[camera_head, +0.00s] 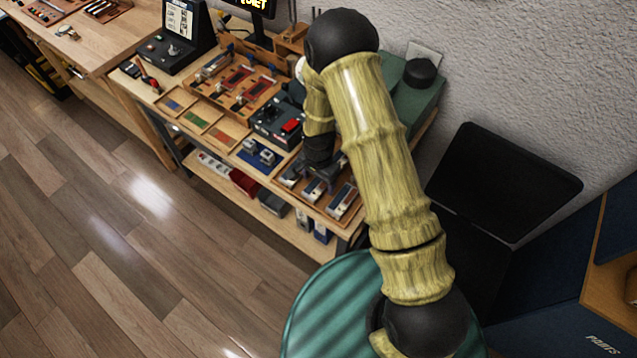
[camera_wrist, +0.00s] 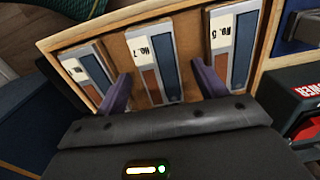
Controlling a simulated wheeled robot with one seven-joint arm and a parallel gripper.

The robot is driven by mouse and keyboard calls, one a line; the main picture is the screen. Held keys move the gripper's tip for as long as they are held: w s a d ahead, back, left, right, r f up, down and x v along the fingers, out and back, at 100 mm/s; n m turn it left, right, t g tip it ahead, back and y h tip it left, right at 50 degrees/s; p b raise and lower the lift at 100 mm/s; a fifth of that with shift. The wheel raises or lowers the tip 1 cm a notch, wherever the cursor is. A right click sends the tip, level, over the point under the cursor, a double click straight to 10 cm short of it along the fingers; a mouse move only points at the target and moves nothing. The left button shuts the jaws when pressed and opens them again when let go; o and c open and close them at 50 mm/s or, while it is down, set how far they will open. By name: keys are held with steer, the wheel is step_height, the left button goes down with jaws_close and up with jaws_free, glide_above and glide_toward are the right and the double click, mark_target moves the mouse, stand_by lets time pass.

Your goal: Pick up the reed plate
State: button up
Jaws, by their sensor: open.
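Several flat reed plates, each with a white label and brown and blue strips, lie in a wooden tray (camera_wrist: 275,22). In the wrist view the middle one (camera_wrist: 150,60), labelled No. 7, lies between the spread fingers of my gripper (camera_wrist: 162,72). The right one (camera_wrist: 232,40) reads No. 5; the left one's (camera_wrist: 84,75) label is hard to read. My gripper is open and empty over the tray; its body hides the near ends. In the head view my gripper (camera_head: 317,187) is over the bench's near end, with a plate (camera_head: 342,201) showing to its right.
A dark box with a red part (camera_head: 291,126) stands beside the tray. A blue tray (camera_head: 262,155) and trays with coloured strips (camera_head: 196,118) lie further left on the bench. A green case (camera_head: 420,97) is behind, against the wall.

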steer(key=shift+f, duration=0.35)
steer(key=c, duration=1.1)
